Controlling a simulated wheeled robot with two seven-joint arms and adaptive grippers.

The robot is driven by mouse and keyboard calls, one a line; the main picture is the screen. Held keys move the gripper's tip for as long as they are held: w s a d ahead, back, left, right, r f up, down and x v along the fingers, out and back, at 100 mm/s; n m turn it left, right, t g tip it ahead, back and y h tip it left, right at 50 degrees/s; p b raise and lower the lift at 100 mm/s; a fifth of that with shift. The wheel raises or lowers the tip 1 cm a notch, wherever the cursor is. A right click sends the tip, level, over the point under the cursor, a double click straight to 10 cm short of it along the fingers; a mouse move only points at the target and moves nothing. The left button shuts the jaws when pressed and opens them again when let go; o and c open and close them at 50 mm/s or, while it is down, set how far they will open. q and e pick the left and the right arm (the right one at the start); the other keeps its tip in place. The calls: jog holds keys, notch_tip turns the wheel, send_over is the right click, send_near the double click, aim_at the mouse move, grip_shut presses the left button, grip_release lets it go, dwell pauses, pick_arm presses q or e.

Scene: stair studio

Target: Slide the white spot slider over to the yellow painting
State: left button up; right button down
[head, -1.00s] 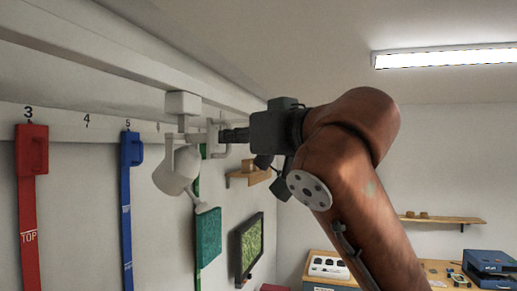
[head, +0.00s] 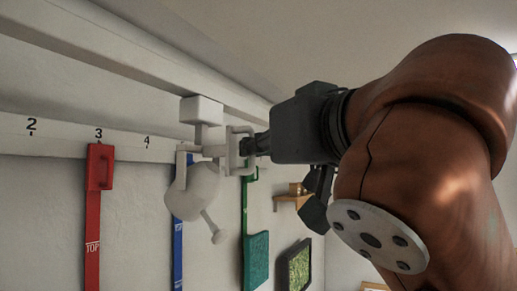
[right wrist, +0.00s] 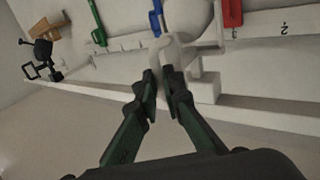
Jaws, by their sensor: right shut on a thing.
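The white spot slider hangs from the white overhead rail (head: 150,62); its block (head: 202,110), lamp head (head: 196,190) and loop handle (head: 233,150) show in the head view. My right gripper (head: 250,146) is shut on that handle. The right wrist view shows its two fingers (right wrist: 161,88) pinching the pale handle (right wrist: 160,52). The lamp partly covers the blue strap (head: 178,250), near mark 5. No clearly yellow painting shows; a teal panel (head: 256,262) and a dark-framed green picture (head: 298,268) hang to the right. My left gripper is not in view.
A red strap with a handle (head: 99,168) hangs under mark 3, and a green strap (head: 245,205) hangs beyond the lamp. A small wooden shelf (head: 293,199) is on the wall. The rail left of the slider looks clear.

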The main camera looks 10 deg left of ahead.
jog(key=c, duration=2)
grip_release()
jog(key=shift+s, duration=0.1)
jog(key=shift+c, duration=0.2)
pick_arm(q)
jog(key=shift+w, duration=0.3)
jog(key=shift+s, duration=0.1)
pick_arm(e)
jog(key=v, duration=1.2)
